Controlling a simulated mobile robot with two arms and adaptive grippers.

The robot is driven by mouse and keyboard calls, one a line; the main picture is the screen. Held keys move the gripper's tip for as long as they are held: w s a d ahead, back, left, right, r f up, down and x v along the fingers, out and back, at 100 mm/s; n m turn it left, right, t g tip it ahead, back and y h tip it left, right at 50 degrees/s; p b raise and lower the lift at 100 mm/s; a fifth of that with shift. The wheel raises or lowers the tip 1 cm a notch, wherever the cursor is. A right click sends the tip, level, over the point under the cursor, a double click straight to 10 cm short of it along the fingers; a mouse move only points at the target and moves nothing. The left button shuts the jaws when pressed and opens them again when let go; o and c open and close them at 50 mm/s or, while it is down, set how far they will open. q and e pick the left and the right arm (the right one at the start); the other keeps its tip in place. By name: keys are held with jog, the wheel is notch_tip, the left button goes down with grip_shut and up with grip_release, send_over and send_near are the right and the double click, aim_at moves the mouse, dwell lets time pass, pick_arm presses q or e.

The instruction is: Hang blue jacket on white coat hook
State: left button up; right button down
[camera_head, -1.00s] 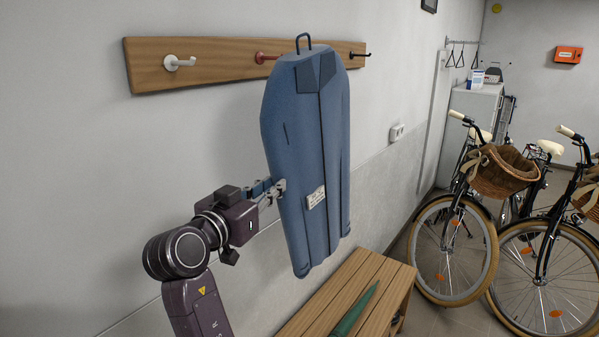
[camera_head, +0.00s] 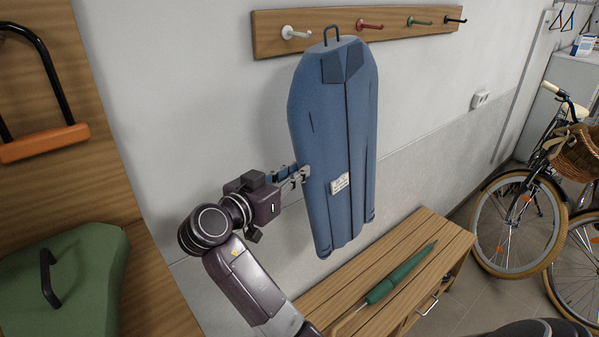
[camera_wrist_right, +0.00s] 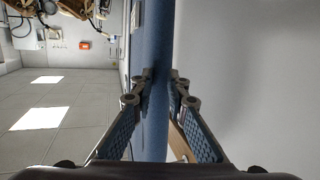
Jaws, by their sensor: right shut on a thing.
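The blue jacket (camera_head: 335,150) hangs upright, with a dark loop (camera_head: 331,35) at its top. My right gripper (camera_head: 303,174) is shut on the jacket's left edge. In the right wrist view the blue jacket (camera_wrist_right: 155,50) runs between the two fingers (camera_wrist_right: 160,85). The white coat hook (camera_head: 295,33) is the leftmost hook on the wooden rail (camera_head: 268,38). The loop is to the right of the white hook and apart from it in the picture. How far the jacket stands from the wall is hard to tell. My left gripper is not in view.
A red hook (camera_head: 369,24), a green hook (camera_head: 418,21) and a black hook (camera_head: 455,20) are farther right. A wooden bench (camera_head: 445,240) with a green umbrella (camera_head: 400,275) stands below. A green case (camera_head: 75,285) and an orange-and-black lock (camera_head: 45,143) are at left. Bicycles (camera_head: 520,225) stand right.

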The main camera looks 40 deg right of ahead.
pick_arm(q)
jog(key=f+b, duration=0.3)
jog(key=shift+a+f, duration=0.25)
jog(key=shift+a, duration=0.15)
pick_arm(e)
jog(key=w+f, duration=0.1)
jog(key=w, duration=0.7)
jog(key=shift+w+a, duration=0.15)
jog(key=shift+a, duration=0.3)
jog(key=shift+f, duration=0.1)
dwell(0.5)
